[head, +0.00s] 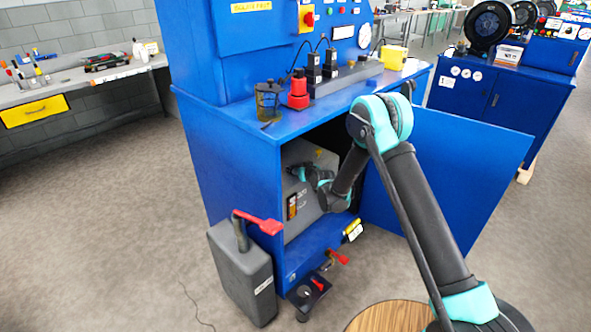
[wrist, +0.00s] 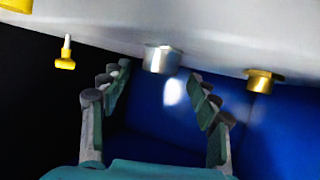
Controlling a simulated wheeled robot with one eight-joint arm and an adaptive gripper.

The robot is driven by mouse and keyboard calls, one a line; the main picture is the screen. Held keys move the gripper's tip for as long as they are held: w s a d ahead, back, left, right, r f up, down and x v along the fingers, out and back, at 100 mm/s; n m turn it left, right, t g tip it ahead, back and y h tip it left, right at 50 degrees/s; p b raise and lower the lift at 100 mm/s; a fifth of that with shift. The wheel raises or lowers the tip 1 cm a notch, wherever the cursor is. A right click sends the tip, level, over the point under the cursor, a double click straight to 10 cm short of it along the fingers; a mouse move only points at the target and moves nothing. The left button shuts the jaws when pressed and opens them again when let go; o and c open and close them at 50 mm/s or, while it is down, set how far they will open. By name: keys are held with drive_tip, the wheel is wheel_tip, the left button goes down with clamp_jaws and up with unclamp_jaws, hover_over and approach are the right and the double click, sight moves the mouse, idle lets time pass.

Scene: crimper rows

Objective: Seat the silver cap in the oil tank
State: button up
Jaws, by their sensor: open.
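The grey oil tank (head: 305,218) stands inside the open blue cabinet, with a sight glass on its front. In the wrist view its pale surface (wrist: 225,35) fills the top. The silver cap (wrist: 161,60) is at that surface and sticks out from it; I cannot tell how deep it sits. My gripper (wrist: 160,78) is open, with its fingers apart on either side of the cap and no clear contact. In the head view my gripper (head: 298,171) is inside the cabinet by the tank's upper part. The cap cannot be made out there.
A brass fitting (wrist: 263,81) and a yellow-handled plug (wrist: 66,54) flank the cap. The cabinet door (head: 450,175) is open to the right of my arm. A grey can (head: 243,272) with a red spout stands on the floor at the cabinet's left.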

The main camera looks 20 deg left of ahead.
sight(296, 166)
drive_tip(key=x, duration=0.3)
drive_tip(key=shift+d, duration=0.1)
drive_tip(key=c, duration=0.9)
drive_tip(key=shift+o, duration=0.2)
